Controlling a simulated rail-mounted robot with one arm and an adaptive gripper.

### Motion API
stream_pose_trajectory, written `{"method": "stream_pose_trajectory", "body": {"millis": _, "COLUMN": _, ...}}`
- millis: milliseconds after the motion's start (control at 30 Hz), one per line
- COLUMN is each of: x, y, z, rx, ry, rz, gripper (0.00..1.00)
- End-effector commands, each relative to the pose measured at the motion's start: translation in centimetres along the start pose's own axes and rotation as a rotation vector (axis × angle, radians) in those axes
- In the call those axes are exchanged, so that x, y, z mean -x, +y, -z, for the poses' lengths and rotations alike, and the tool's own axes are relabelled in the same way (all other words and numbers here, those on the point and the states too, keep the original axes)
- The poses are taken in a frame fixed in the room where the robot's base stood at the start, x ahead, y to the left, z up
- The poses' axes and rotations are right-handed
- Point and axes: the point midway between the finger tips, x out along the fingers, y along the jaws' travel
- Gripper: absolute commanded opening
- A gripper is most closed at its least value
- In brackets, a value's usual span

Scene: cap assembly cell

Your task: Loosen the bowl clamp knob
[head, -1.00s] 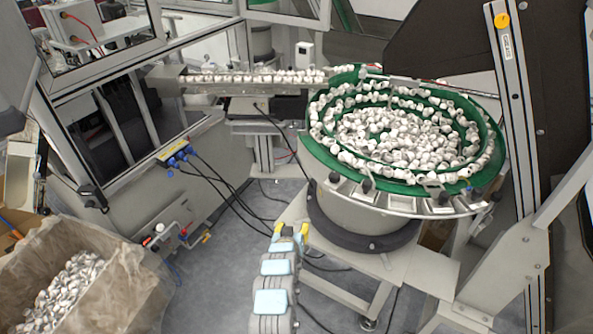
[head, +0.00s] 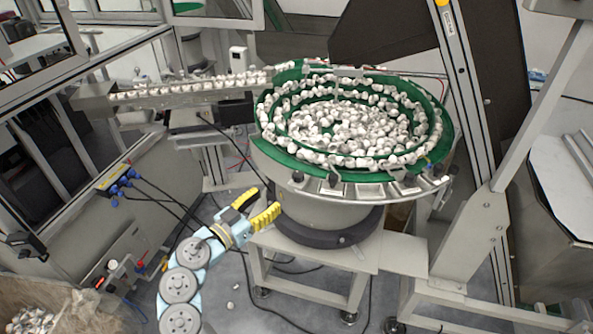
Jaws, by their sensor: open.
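The vibratory bowl (head: 320,207) has a green spiral track (head: 435,146) full of white caps. Several small dark knobs sit along its front rim, including one at the front left (head: 297,177) and another to its right (head: 334,179). I cannot tell which of them is the bowl clamp knob. My gripper (head: 262,203) has yellow-padded fingers, spread apart and empty. It appears left of the bowl's front-left side, a little below the knobs in the picture. No contact with a knob is visible.
A metal chute (head: 185,93) carrying caps runs left from the bowl. The bowl stands on a beige table (head: 397,254). Black cables (head: 170,205) hang at left. A box of caps (head: 65,310) is at lower left. A slanted metal post (head: 487,130) stands right.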

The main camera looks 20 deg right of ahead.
Motion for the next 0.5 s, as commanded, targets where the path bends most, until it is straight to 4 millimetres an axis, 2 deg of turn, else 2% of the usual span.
{"method": "stream_pose_trajectory", "body": {"millis": 500, "x": -9.0, "y": 0.1, "z": 0.0, "rx": 0.002, "ry": -0.002, "rz": -0.003, "gripper": 0.54}}
